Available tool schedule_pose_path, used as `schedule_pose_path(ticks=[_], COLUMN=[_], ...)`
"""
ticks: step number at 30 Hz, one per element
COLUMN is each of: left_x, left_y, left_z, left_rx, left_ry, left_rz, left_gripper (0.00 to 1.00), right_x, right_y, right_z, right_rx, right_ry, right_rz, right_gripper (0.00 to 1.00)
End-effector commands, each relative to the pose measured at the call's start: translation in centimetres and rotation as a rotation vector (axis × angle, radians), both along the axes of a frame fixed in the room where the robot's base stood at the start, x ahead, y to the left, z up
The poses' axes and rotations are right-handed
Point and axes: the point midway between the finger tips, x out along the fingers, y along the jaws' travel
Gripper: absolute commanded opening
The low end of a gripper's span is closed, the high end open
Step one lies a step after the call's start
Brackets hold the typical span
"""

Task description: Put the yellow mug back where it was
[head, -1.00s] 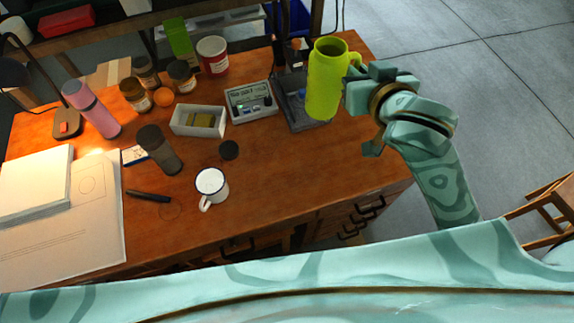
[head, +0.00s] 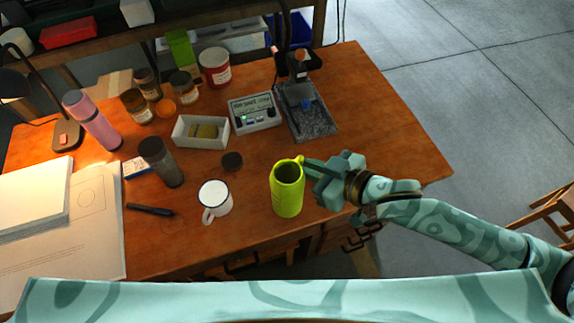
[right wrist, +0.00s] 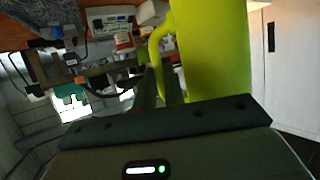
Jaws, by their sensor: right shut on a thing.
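The yellow mug (head: 288,190) is tall, yellow-green and upright, in front of the right part of the desk in the head view. My right gripper (head: 309,166) is shut on its handle from the right. In the right wrist view the mug (right wrist: 212,50) fills the upper middle, with its handle (right wrist: 158,50) between the fingers. I cannot tell whether the mug's base touches the desk or hangs just above it. My left gripper is not in view.
A white enamel mug (head: 218,200) stands left of the yellow mug. A dark round lid (head: 232,161) lies behind. The right part of the desk (head: 390,120) is clear.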

Motion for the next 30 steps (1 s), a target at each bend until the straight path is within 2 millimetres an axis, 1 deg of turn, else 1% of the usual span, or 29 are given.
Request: schedule_pose_path(ticks=[1, 5, 9, 13, 16, 24, 26, 27, 30], left_x=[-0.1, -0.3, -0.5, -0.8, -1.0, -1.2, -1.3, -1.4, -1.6], left_y=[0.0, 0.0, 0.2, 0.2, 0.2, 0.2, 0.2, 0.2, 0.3], left_z=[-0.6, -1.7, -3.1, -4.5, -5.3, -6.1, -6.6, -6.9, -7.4], left_rx=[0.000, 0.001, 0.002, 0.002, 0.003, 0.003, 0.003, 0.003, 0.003], left_ry=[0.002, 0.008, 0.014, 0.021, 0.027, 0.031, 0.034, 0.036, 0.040], left_rz=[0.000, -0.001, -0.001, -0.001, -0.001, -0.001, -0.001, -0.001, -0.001], left_gripper=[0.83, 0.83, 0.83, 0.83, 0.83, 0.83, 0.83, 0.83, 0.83], right_x=[1.1, 4.2, 7.8, 9.8, 10.9, 12.4, 12.7, 12.6, 12.6], right_y=[0.2, 0.6, 1.1, 1.4, 1.5, 1.8, 1.8, 1.8, 1.8], right_z=[-0.5, -2.1, -3.7, -6.3, -7.6, -9.1, -10.1, -10.9, -12.3], right_rx=[0.001, 0.001, 0.001, 0.001, 0.002, 0.003, 0.002, 0.002, 0.003], right_ry=[-0.004, -0.003, -0.003, 0.000, 0.001, -0.001, 0.003, 0.003, 0.003], right_rz=[0.000, -0.002, -0.002, -0.003, -0.002, -0.002, -0.002, -0.002, -0.003], right_gripper=[0.00, 0.00, 0.00, 0.00, 0.00, 0.00, 0.00, 0.00, 0.00])
